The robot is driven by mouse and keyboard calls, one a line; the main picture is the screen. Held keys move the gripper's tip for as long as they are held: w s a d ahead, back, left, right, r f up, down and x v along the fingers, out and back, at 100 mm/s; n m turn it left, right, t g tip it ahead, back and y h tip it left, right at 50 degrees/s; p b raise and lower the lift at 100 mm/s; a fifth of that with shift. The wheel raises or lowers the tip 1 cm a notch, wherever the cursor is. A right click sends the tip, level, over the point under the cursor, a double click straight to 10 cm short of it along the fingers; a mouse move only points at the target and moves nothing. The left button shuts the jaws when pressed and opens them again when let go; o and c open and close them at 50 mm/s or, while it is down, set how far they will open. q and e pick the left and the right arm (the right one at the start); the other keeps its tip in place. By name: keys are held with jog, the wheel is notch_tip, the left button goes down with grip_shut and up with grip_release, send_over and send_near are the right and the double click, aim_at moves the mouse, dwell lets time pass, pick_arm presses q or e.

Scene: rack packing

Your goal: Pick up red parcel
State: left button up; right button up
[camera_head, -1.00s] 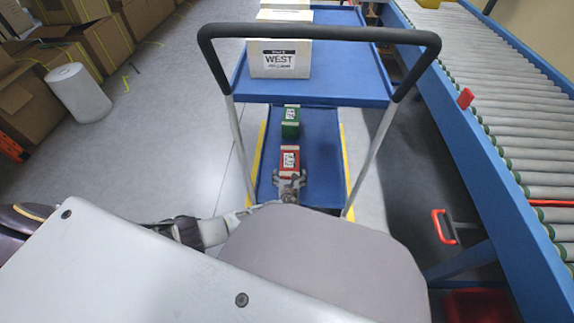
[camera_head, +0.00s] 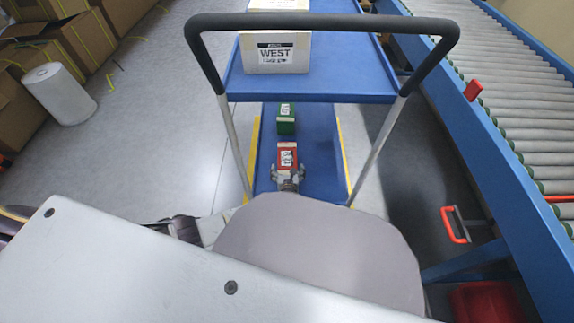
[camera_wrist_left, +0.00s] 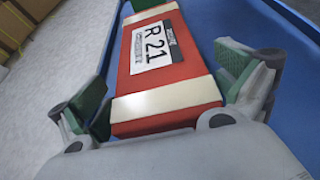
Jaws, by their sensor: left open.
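The red parcel (camera_head: 288,157) lies on the blue lower deck of the cart, with a white label. In the left wrist view the red parcel (camera_wrist_left: 160,70) shows an "R 21" label and a cream band. My left gripper (camera_head: 288,176) is at the near end of the parcel. In the left wrist view its open fingers (camera_wrist_left: 165,105) stand on either side of the parcel, with gaps visible. The green parcel (camera_head: 286,120) lies just beyond the red one. My right gripper is not in view.
The cart's upper deck (camera_head: 335,88) overhangs the far part of the lower deck (camera_head: 318,150) and carries a white "WEST" box (camera_head: 275,52). The cart's black handle (camera_head: 320,21) arches above. A roller conveyor (camera_head: 520,110) runs along the right. Cardboard boxes (camera_head: 60,45) stand at the left.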

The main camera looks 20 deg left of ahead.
pick_arm(q)
jog(key=c, duration=1.3)
jog(key=shift+r, duration=0.2)
jog(key=shift+c, duration=0.2)
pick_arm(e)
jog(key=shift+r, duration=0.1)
pick_arm(q)
jog(key=shift+w+r+p, duration=0.1)
jog(key=shift+r+p, duration=0.95)
jog(key=shift+r, duration=0.35)
notch_tip(320, 180, up, 6)
jog(key=p, duration=0.3)
jog(key=shift+f, duration=0.1)
jog(key=shift+r+p, duration=0.55)
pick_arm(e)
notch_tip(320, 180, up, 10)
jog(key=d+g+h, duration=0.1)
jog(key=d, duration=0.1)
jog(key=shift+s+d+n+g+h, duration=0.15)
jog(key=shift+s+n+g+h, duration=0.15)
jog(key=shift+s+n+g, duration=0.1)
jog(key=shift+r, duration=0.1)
